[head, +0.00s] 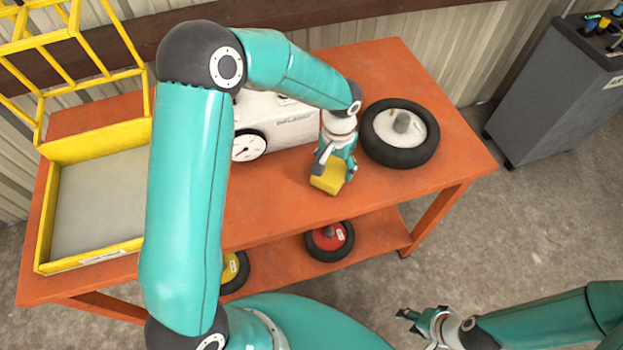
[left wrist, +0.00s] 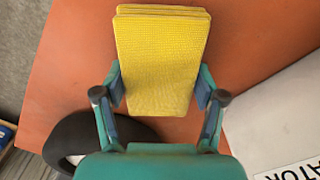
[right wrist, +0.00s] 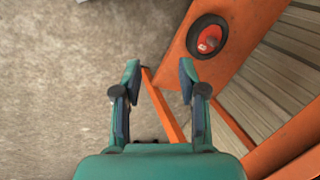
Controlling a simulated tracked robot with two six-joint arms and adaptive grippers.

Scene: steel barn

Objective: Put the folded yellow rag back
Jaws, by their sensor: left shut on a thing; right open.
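The folded yellow rag (head: 327,178) is at my left gripper (head: 336,163), over the orange table between the white machine and the black-rimmed wheel. In the left wrist view the folded yellow rag (left wrist: 162,60) lies between the two fingers of my left gripper (left wrist: 161,90), which is shut on it. I cannot tell whether the rag touches the tabletop. My right gripper (head: 424,318) is open and empty, off the table's front side. In the right wrist view my right gripper (right wrist: 160,75) has its fingers apart over bare floor and a table leg.
The orange table (head: 385,70) carries a yellow-framed tray (head: 95,262) at left, a white machine with a gauge (head: 290,132), and a wheel (head: 372,145) at right. A red-hubbed wheel (head: 330,240) and a yellow-hubbed wheel (head: 232,270) sit on the lower shelf. A grey cabinet (head: 550,90) stands right.

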